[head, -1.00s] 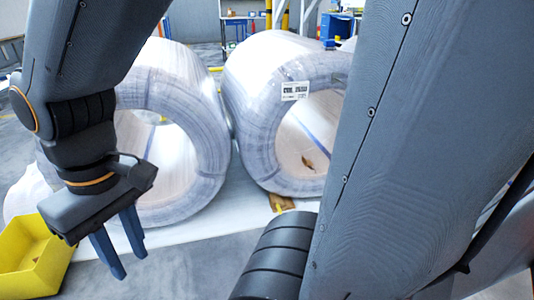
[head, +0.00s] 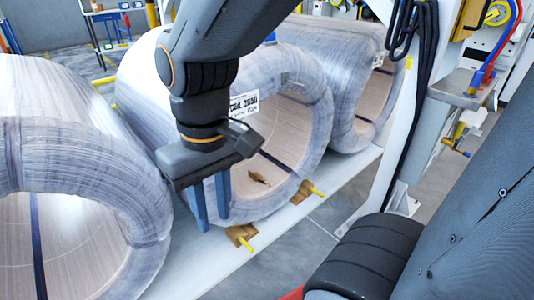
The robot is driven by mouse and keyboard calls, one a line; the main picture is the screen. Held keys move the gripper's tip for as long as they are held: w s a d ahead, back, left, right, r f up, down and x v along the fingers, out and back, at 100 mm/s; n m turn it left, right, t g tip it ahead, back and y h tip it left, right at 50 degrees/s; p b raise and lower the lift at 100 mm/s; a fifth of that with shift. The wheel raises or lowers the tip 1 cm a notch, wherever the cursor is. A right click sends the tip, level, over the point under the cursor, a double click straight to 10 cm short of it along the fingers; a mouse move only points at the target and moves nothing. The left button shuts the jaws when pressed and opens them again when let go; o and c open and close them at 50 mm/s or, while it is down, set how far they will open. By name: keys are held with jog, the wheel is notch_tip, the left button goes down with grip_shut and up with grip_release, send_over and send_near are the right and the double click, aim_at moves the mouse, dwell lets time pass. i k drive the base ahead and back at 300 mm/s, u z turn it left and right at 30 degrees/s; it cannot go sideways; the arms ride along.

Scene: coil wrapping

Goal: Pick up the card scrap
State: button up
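A small brown card scrap (head: 258,178) lies inside the bore of the middle wrapped coil (head: 308,112), on the lower inner wall. My gripper (head: 213,220) hangs pointing down in front of the left part of that coil's near face. It is to the left of the scrap in the picture. Its two blue fingers are apart with nothing between them. The scrap is fully visible and apart from the fingers.
Another coil (head: 85,150) stands at left and a third (head: 368,75) behind at right. Brown chocks (head: 240,233) with yellow ends sit at the middle coil's foot. A white frame with cables (head: 408,120) stands at right. Grey floor (head: 290,245) is clear in front.

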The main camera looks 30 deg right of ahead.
aim_at(255, 176)
jog(key=z, duration=0.4)
jog(key=i, duration=0.85)
jog(key=z, duration=0.9)
jog(key=k, duration=1.2)
jog(key=u, duration=0.5)
